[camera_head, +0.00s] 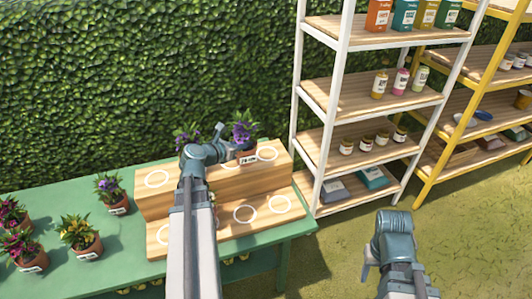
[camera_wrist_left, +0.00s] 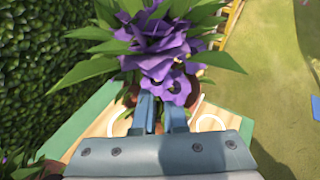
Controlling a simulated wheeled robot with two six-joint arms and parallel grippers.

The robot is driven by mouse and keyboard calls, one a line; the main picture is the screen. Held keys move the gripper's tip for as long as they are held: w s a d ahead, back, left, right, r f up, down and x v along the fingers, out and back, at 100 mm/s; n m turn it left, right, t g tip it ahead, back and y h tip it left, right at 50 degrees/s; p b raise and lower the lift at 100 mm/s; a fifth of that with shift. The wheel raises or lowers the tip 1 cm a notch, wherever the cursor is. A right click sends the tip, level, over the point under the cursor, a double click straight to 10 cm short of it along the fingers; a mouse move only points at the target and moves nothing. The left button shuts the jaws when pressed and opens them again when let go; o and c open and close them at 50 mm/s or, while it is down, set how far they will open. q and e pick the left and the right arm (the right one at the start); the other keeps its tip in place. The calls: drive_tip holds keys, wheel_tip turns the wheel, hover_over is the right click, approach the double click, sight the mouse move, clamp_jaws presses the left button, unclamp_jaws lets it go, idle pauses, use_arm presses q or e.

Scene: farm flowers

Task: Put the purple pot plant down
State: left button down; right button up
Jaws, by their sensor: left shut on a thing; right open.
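The purple pot plant (camera_head: 244,128) has purple flowers, green leaves and a terracotta pot with a white label. My left gripper (camera_head: 228,153) is shut on it, at the right part of the wooden stand's (camera_head: 165,205) upper step. I cannot tell whether the pot touches the step. In the left wrist view the purple flowers (camera_wrist_left: 158,45) fill the top, and the fingers (camera_wrist_left: 160,112) hide much of the pot. White circles mark both steps; bare ones show at upper left, upper right and on the lower step. My right gripper (camera_head: 372,256) is open and empty, low at the right.
Another purple-flowered plant (camera_head: 187,135) stands behind my left gripper, partly hidden. Several potted plants (camera_head: 79,234) stand on the green table (camera_head: 120,258) at the left. A white shelf rack (camera_head: 325,135) rises close to the stand's right. A hedge (camera_head: 150,70) is behind.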

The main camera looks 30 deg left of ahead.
use_arm(q)
drive_tip(key=s, duration=0.4)
drive_tip(key=shift+d+r, duration=0.2)
drive_tip(key=b+x, duration=0.1)
drive_tip(key=x, duration=0.4)
drive_tip(key=b+x, duration=0.2)
drive_tip(key=x, duration=0.4)
drive_tip(key=b+x, duration=0.2)
drive_tip(key=x, duration=0.4)
drive_tip(key=shift+w+a+r, duration=0.15)
drive_tip(key=shift+a+r, duration=0.15)
drive_tip(key=shift+a, duration=0.05)
drive_tip(key=shift+r, duration=0.1)
